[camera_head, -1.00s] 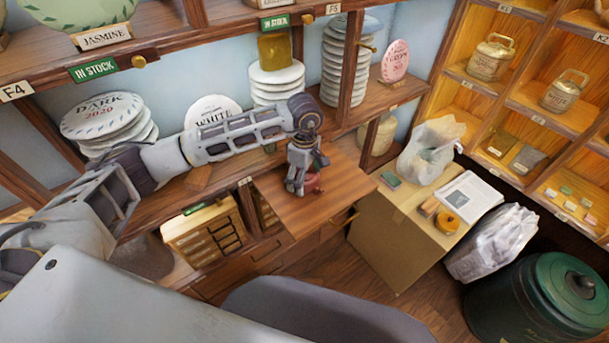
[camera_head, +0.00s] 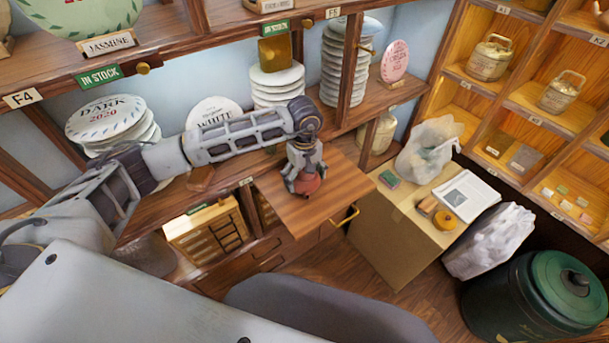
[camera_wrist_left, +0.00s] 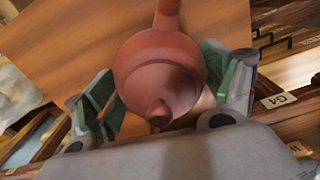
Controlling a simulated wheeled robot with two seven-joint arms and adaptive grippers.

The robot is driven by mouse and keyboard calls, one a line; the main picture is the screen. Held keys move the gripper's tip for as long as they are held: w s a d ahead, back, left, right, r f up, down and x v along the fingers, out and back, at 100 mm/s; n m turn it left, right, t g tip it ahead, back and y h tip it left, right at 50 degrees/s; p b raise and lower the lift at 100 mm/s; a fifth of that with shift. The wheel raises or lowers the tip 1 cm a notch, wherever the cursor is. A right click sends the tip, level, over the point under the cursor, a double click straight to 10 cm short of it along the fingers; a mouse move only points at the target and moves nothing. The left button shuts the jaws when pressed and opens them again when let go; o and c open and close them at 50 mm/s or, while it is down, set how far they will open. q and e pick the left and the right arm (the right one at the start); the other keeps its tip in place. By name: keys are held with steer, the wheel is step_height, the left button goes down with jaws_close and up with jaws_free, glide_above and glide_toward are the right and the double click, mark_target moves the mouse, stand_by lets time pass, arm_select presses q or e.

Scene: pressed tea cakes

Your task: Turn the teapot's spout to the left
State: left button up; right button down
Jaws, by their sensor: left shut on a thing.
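The teapot is small, round and red-brown. In the head view it (camera_head: 312,187) sits on the wooden pull-out board, mostly hidden under my left gripper (camera_head: 302,182). In the left wrist view the teapot (camera_wrist_left: 150,65) fills the space between the green-padded fingers of my left gripper (camera_wrist_left: 162,88), with its lid knob facing the camera. The gripper is shut on the teapot's body from above. A tube-like part sticks out toward the top of the wrist view; I cannot tell whether it is spout or handle. My right gripper is not in view.
The wooden board (camera_head: 335,193) is otherwise bare. A cardboard box (camera_head: 400,240) with a plastic bag, paper and small items stands to its right. Stacked white tea cakes (camera_head: 277,84) are on the shelf behind. A small drawer chest (camera_head: 205,232) is left of the board.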

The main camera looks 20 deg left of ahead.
arm_select(q)
steer(key=shift+r+m, duration=0.1)
steer(key=shift+m, duration=1.1)
steer(key=shift+f+m+b, duration=0.2)
steer(key=shift+m+b, duration=0.9)
steer(key=shift+b, duration=0.35)
steer(key=shift+m+b, duration=1.3)
steer(key=shift+b, duration=0.05)
steer(key=shift+m+b, duration=0.35)
steer(key=shift+m, duration=0.05)
steer(key=shift+m+b, duration=1.55)
steer(key=shift+m, duration=0.05)
steer(key=shift+m+b, duration=0.5)
steer(key=shift+f+b, duration=0.2)
steer(key=shift+b, duration=0.1)
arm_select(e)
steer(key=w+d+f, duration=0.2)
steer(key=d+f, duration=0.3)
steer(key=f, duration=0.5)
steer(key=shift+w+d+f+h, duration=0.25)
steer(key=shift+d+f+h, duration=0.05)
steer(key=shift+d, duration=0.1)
